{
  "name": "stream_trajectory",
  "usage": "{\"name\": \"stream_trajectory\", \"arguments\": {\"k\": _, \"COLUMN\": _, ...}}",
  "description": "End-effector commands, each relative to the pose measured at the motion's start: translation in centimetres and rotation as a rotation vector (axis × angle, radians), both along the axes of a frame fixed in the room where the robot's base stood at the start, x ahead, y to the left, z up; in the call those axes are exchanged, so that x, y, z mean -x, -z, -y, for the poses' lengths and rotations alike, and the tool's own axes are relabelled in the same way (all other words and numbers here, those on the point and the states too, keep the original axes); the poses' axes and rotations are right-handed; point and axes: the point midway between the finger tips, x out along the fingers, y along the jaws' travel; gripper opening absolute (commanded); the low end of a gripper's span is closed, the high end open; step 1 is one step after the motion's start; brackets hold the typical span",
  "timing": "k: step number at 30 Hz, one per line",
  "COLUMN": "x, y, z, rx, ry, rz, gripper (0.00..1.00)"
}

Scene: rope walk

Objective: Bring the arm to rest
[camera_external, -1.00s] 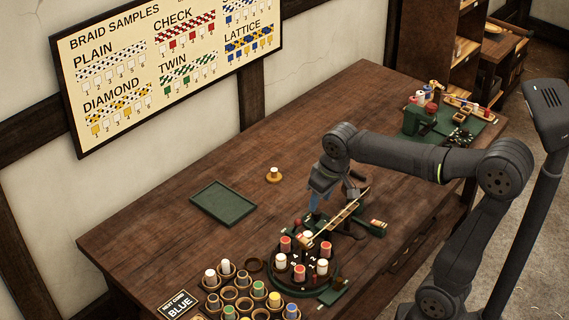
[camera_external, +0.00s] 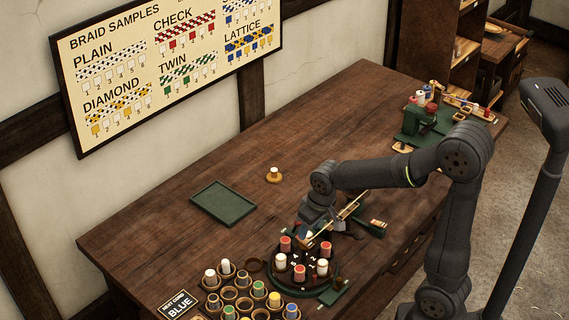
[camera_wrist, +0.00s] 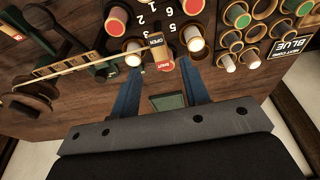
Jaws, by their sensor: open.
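My gripper (camera_external: 308,232) is low over the table, just behind the round dark braiding stand (camera_external: 322,285) and beside the long wooden arm across it. In the wrist view, my gripper's (camera_wrist: 158,72) two blue fingers are spread apart with nothing held between them. A small tab (camera_wrist: 160,52) marked OPEN and SHUT lies just beyond and between the fingertips. I cannot tell whether the fingers touch it. Red and white bobbins stand around the numbered stand. A white bobbin (camera_wrist: 133,55) is close to the left fingertip, and another white bobbin (camera_wrist: 195,42) is close to the right one.
Cups with coloured bobbins and a BLUE card (camera_external: 178,304) are at the front left. A green tray (camera_external: 224,204) and a lone bobbin (camera_external: 274,175) lie behind. A green machine (camera_external: 419,122) is at the back right. The table's middle (camera_external: 330,125) is clear.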

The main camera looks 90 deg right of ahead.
Motion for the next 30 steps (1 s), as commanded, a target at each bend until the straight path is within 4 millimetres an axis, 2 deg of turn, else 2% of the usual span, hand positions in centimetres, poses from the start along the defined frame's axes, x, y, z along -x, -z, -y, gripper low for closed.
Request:
{"name": "stream_trajectory", "arguments": {"k": 6, "x": -0.5, "y": 2.9, "z": 0.5, "rx": -0.001, "ry": 0.000, "rz": -0.001, "gripper": 0.42}}
{"name": "stream_trajectory", "arguments": {"k": 12, "x": -0.7, "y": 4.2, "z": 0.7, "rx": -0.001, "ry": 0.000, "rz": -0.001, "gripper": 0.42}}
{"name": "stream_trajectory", "arguments": {"k": 24, "x": -0.7, "y": 4.3, "z": 0.7, "rx": 0.000, "ry": 0.000, "rz": 0.000, "gripper": 0.42}}
{"name": "stream_trajectory", "arguments": {"k": 30, "x": -0.6, "y": 3.3, "z": 0.6, "rx": 0.003, "ry": 0.000, "rz": 0.003, "gripper": 0.42}}
